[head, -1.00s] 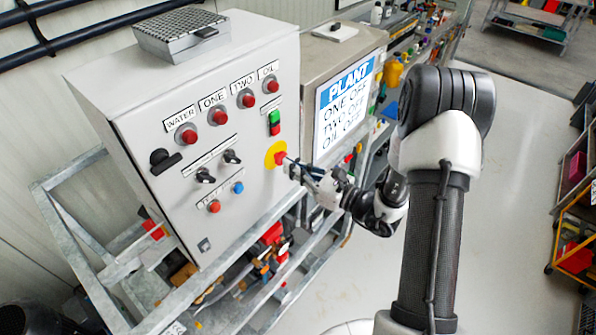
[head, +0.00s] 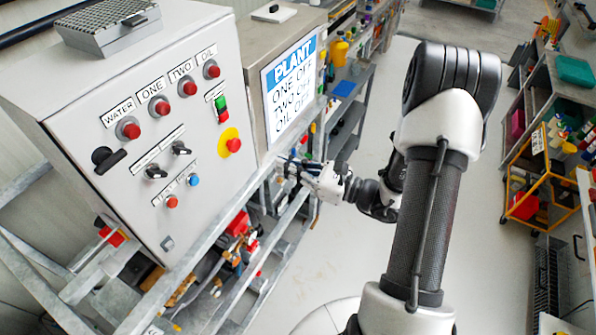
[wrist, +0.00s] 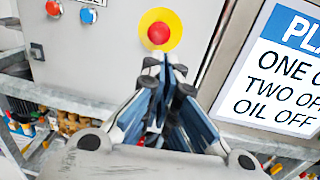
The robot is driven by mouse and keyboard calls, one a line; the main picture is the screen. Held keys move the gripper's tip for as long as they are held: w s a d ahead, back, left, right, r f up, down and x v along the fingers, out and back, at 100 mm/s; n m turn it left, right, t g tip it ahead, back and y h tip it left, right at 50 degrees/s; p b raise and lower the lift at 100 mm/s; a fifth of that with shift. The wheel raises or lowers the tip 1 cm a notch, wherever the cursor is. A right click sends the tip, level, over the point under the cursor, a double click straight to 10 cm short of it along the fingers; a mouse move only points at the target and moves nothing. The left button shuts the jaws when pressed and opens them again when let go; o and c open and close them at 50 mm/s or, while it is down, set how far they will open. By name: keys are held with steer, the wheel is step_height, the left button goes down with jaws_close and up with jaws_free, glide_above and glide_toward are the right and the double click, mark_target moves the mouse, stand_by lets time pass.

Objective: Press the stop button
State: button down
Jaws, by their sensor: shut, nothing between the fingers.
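The red mushroom button (head: 233,145) sits on a yellow disc on the front of the grey control panel (head: 205,190), right of the black knobs. It also shows in the wrist view (wrist: 159,33), just beyond my fingertips and unobstructed. A small green-over-red push-button pair (head: 221,108) is above it. My gripper (head: 284,163) is shut and empty, right of and a little below the mushroom button in the head view, with a visible gap. In the wrist view my blue-sided fingers (wrist: 167,62) point up at the panel below the yellow disc.
A screen (head: 291,88) reads PLANT, ONE OFF, TWO OFF, OIL OFF. Red lamps or buttons (head: 160,106) run along the panel top. A metal frame (head: 270,240) stands below.

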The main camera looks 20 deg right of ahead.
steer(key=v, duration=0.3)
steer(key=shift+a+r, duration=0.1)
steer(key=shift+s, duration=0.2)
